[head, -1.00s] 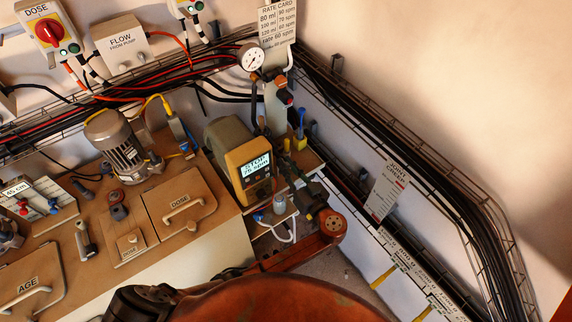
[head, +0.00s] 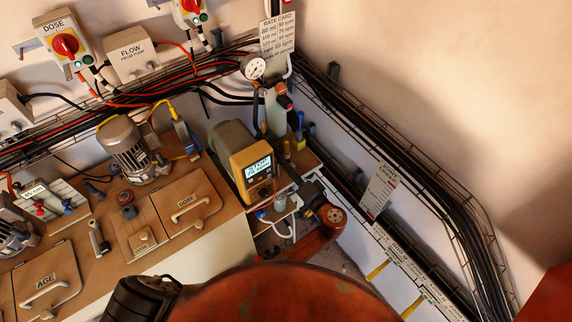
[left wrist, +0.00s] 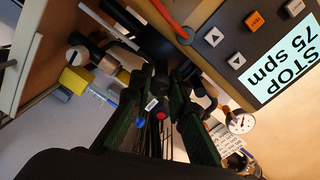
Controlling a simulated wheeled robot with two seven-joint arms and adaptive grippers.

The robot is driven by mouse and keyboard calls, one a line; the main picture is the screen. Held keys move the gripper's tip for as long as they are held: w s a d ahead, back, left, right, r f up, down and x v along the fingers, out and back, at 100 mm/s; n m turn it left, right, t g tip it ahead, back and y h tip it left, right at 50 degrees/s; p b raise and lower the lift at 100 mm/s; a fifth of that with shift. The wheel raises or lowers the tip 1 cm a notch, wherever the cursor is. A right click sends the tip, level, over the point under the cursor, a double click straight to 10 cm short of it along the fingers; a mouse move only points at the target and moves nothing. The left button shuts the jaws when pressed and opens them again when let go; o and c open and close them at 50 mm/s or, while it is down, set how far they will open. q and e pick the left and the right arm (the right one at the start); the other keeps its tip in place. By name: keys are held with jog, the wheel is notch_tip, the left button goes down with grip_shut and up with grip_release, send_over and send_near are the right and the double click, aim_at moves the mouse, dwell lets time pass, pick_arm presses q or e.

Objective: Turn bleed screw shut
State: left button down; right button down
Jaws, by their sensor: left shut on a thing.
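The yellow dosing pump (head: 250,165) stands at the corner of the bench, its lit display facing me. In the left wrist view its display (left wrist: 283,60) reads STOP 75 spm. My left gripper (head: 292,184) is just right of the pump front, below the pipework. In the left wrist view its dark green fingers (left wrist: 160,88) are closed on a small dark part, apparently the bleed screw. The fingers hide most of it, so its turn angle cannot be read. My right gripper is not in view.
A small bottle (head: 280,203) with a white tube hangs below the pump. A pressure gauge (head: 253,67) and pipe column stand behind it. Cable trays line the walls.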

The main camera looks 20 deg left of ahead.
pick_arm(q)
jog(key=m+p, duration=0.4)
jog(key=m, duration=0.2)
jog(key=shift+d+r+g, duration=0.1)
jog(key=shift+r+g, duration=0.05)
jog(key=shift+g, duration=0.15)
jog(key=shift+m+p, duration=1.1)
jog(key=shift+m, duration=0.7)
jog(key=shift+f, duration=0.2)
jog(key=c, duration=2.2)
grip_release()
jog(key=shift+o, duration=0.4)
jog(key=shift+r, duration=0.15)
